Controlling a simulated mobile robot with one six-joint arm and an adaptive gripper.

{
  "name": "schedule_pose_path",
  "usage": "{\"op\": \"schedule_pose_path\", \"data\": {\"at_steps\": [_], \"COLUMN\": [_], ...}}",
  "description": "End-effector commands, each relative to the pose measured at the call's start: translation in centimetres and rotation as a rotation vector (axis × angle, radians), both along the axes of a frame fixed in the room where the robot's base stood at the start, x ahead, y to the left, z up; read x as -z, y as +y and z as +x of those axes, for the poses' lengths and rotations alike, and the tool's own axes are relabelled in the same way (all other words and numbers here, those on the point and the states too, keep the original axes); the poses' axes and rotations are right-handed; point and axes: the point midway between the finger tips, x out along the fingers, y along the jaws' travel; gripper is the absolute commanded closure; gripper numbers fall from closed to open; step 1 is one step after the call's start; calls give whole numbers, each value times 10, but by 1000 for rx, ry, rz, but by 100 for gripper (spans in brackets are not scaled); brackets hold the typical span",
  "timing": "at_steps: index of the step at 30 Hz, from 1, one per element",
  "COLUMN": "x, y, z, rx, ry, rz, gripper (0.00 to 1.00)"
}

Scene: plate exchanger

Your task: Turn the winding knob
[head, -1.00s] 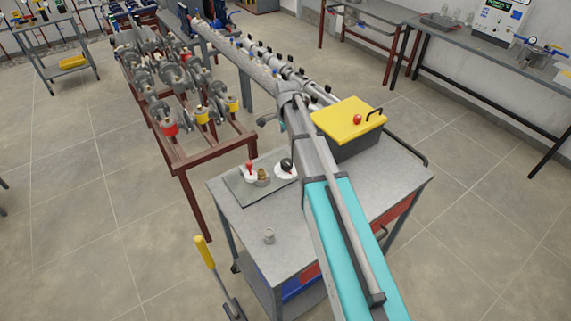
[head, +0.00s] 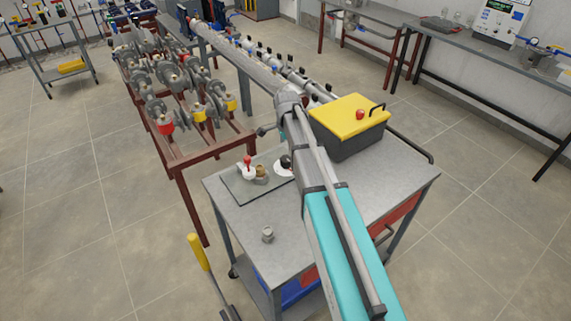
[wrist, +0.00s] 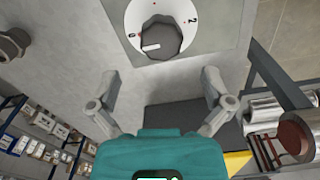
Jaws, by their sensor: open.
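The round dark knob (wrist: 160,37) sits on a white dial (wrist: 186,10) with a 0 at left and a 2 at right. A pale pointer mark on the knob faces left. In the head view, the knob (head: 285,162) is partly hidden by my arm, on a grey plate (head: 238,190) on the cart top. Beside it stand a brass fitting (head: 261,171) and a red-handled part (head: 247,162). My gripper (wrist: 160,80) is open and empty. In the wrist view its fingers are spread below the dial, apart from the knob.
A yellow-lidded grey box (head: 350,120) stands on the cart, right of my arm. A small grey fitting (head: 268,234) stands on the cart's near left part. A red-brown frame with valves (head: 180,110) is to the left. A yellow-handled lever (head: 198,251) rises near the cart's left side.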

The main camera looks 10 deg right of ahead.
Motion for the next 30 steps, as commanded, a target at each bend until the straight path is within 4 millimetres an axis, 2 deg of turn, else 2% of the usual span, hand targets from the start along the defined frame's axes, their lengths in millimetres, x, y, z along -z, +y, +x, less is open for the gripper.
{"op": "schedule_pose_path", "data": {"at_steps": [1, 18, 30], "x": [8, 50, 62], "y": [0, 0, 0], "z": [0, 0, 0], "rx": [0, 0, 0], "ry": [0, 0, 0], "rz": [0, 0, 0], "gripper": [0, 0, 0]}}
